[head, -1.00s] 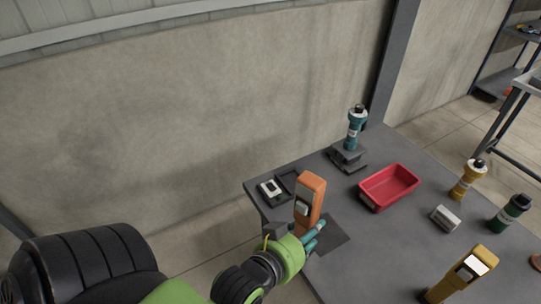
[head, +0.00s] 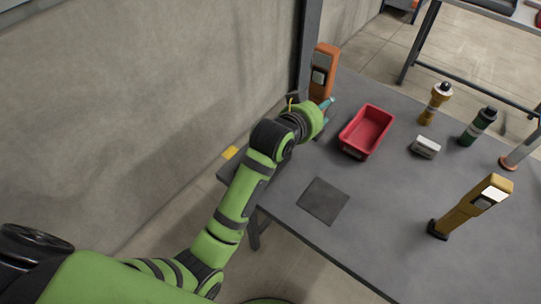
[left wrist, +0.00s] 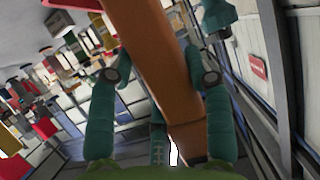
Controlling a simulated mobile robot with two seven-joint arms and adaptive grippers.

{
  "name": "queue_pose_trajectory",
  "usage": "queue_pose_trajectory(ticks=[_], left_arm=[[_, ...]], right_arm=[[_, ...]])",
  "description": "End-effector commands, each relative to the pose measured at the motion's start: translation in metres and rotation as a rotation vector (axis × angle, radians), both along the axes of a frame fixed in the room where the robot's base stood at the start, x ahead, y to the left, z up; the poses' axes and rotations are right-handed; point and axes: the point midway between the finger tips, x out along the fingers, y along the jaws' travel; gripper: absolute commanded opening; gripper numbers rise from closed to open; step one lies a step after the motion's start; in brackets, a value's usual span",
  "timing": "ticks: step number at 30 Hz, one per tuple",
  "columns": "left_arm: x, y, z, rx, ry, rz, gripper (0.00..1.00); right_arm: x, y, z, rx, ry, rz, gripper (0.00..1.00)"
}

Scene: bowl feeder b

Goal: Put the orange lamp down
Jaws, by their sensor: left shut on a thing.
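The orange lamp (head: 322,75) is upright near the far corner of the table, in front of the dark post. My left gripper (head: 326,105) is shut on its lower part. In the left wrist view the orange lamp (left wrist: 160,70) runs slanted between the teal fingers of my left gripper (left wrist: 158,78). The lamp's base is hidden by the gripper in the head view, so I cannot tell if it touches the table. My right gripper is not in view.
A red bin (head: 346,136) stands right of my left gripper. A dark square mat (head: 323,201) lies bare on the grey table (head: 385,220). A yellow lamp (head: 468,208), a grey-white block (head: 425,147), a yellow bottle (head: 436,103) and a green bottle (head: 478,126) stand to the right.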

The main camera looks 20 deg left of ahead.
Motion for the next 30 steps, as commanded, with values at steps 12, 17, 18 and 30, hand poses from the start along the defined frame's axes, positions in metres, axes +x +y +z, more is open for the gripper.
queue_pose_trajectory(ticks=[12, 17, 18, 30], left_arm=[[-0.007, 0.048, -0.024, 0.005, 0.004, -0.011, 0.07], [-0.019, 0.08, -0.045, 0.003, 0.002, -0.013, 0.07], [-0.021, 0.087, -0.048, 0.003, 0.0, -0.012, 0.07], [-0.028, 0.105, -0.086, 0.0, 0.001, -0.013, 0.07]], right_arm=[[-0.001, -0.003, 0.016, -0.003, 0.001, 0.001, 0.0], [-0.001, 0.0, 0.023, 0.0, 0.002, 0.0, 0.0], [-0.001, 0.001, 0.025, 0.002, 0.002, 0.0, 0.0], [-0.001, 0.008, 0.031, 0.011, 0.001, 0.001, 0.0]])
